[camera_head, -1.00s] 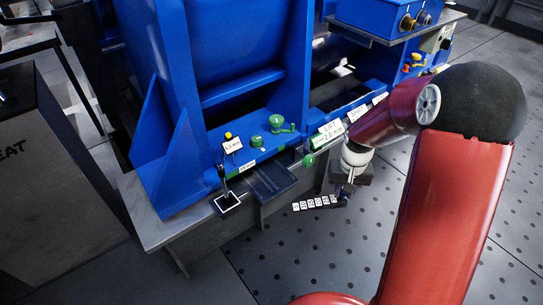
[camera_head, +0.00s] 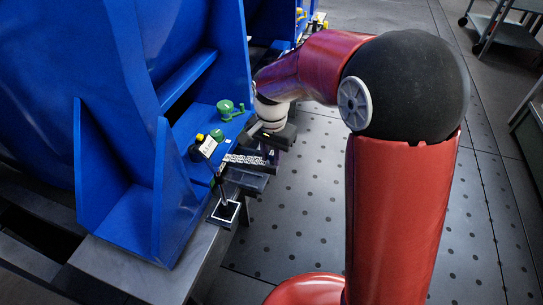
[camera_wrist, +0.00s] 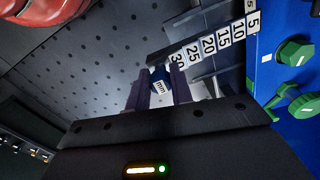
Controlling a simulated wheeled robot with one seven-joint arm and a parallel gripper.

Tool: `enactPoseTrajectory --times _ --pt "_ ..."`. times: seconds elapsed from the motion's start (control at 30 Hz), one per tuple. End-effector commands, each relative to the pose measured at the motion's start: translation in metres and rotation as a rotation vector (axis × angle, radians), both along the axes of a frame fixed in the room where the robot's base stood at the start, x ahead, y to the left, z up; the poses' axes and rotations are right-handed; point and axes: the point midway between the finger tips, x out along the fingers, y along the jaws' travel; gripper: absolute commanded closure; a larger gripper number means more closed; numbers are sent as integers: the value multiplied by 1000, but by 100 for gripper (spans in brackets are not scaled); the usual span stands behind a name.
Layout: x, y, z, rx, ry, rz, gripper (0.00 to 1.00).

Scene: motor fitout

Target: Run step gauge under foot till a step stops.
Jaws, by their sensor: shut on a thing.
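The step gauge is a dark stepped strip with white number labels. It shows in the wrist view (camera_wrist: 208,46), with 30 nearest the jaws and 5 farthest. My gripper (camera_wrist: 160,85) is shut on its blue "mm" grip end. In the head view the gauge (camera_head: 243,159) reaches from my gripper (camera_head: 270,138) toward the blue machine foot (camera_head: 190,125). In the wrist view its low-number end is close beside the edge of the blue foot (camera_wrist: 268,60). I cannot tell whether any step is under the foot.
Green bolts (camera_head: 226,108) stand on the foot. A dark block (camera_head: 246,180) sits at the grey plinth's edge. The dotted floor (camera_head: 310,200) to the right is clear.

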Motion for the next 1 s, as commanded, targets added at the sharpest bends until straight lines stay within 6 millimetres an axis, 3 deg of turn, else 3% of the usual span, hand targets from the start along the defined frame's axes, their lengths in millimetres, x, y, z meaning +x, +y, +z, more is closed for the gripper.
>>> enactPoseTrajectory --times 0.37,1.0 --pt "-1 1 2 3 -4 3 100" --pt "-1 1 -50 2 -4 4 100"
